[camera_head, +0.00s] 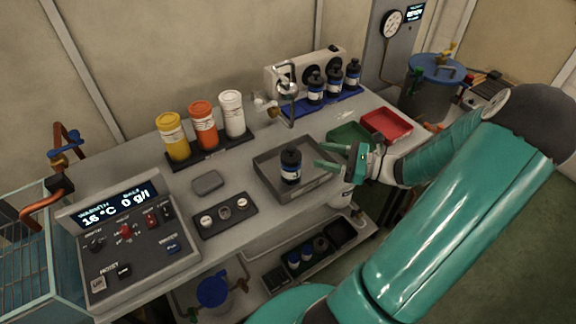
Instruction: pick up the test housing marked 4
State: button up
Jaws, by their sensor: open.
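A dark cylindrical housing (291,166) with a pale label stands upright in a shallow grey tray (262,166) on the bench. The mark on its label is too small to read. My gripper (325,156) comes in from the right, its green fingers open and pointing left toward this housing. The fingers look empty and a small gap shows beside the housing. Several similar dark housings (334,82) stand on a blue rack (337,104) at the back; I cannot read their marks either.
Yellow, orange and white jars (203,130) stand behind the tray. A red tray (386,124) and a green tray (347,133) lie behind my gripper. A control box (130,232) is at the left, and a small plate with round fittings (225,214) lies in front.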

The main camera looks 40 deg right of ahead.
aim_at(291, 147)
jog(key=x, duration=0.9)
jog(key=shift+w+a+f, duration=0.1)
jog(key=shift+w+a, duration=0.05)
jog(key=shift+w, duration=0.25)
jog(key=shift+c, duration=0.3)
grip_shut()
